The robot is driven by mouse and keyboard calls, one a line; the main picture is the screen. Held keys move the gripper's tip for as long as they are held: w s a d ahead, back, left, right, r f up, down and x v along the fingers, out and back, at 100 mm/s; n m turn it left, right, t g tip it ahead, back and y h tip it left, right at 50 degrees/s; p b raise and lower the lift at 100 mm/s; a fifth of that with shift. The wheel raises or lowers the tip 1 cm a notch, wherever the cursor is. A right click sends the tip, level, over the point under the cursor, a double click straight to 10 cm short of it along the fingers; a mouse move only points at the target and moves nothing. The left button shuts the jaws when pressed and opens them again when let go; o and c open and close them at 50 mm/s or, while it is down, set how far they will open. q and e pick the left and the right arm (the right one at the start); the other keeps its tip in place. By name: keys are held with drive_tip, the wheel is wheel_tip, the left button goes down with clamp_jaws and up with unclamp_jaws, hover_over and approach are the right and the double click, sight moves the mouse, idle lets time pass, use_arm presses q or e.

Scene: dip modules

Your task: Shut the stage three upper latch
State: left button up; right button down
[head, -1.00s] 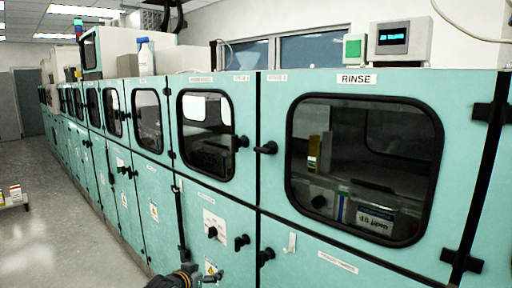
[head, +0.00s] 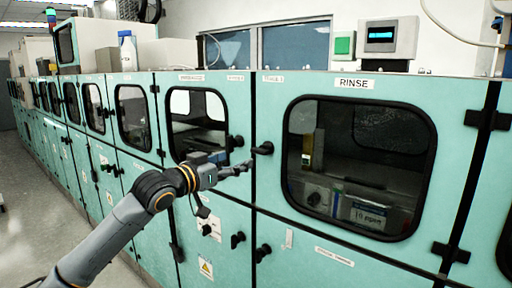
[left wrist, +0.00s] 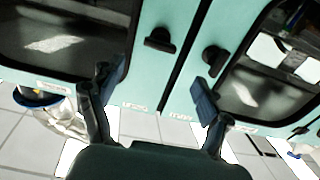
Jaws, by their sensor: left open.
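Two black upper latches flank the seam between two teal doors. One latch (head: 263,148) is on the door marked RINSE, its handle pointing left toward the seam; the other latch (head: 236,142) is on the door to its left. The small labels above the seam are too blurred to read surely. My left gripper (head: 244,168) is just below and in front of these latches, touching neither as far as I can see. In the left wrist view, upside down, its fingers (left wrist: 155,100) are spread and empty; the RINSE latch (left wrist: 160,40) and the neighbouring latch (left wrist: 213,58) lie beyond them.
Lower latches (head: 237,240) sit below on the cabinet fronts. The RINSE window (head: 360,165) shows a dim chamber with equipment. A display box (head: 388,37) and a white bottle (head: 127,50) stand on top. Open floor (head: 40,180) lies at left.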

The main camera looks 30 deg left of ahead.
sight(257, 151)
use_arm(q)
drive_tip(key=w+p, duration=0.1)
drive_tip(key=w, duration=0.1)
drive_tip(key=w+p, duration=0.1)
drive_tip(key=w, duration=0.2)
drive_tip(key=w+p, duration=0.1)
drive_tip(key=w, duration=0.2)
drive_tip(key=shift+w+d+r+p, duration=0.1)
drive_tip(key=shift+w+d+p, duration=0.05)
drive_tip(key=shift+d+p, duration=0.15)
drive_tip(key=shift+w, duration=0.7)
drive_tip(key=c, duration=1.2)
drive_tip(key=shift+o, duration=0.2)
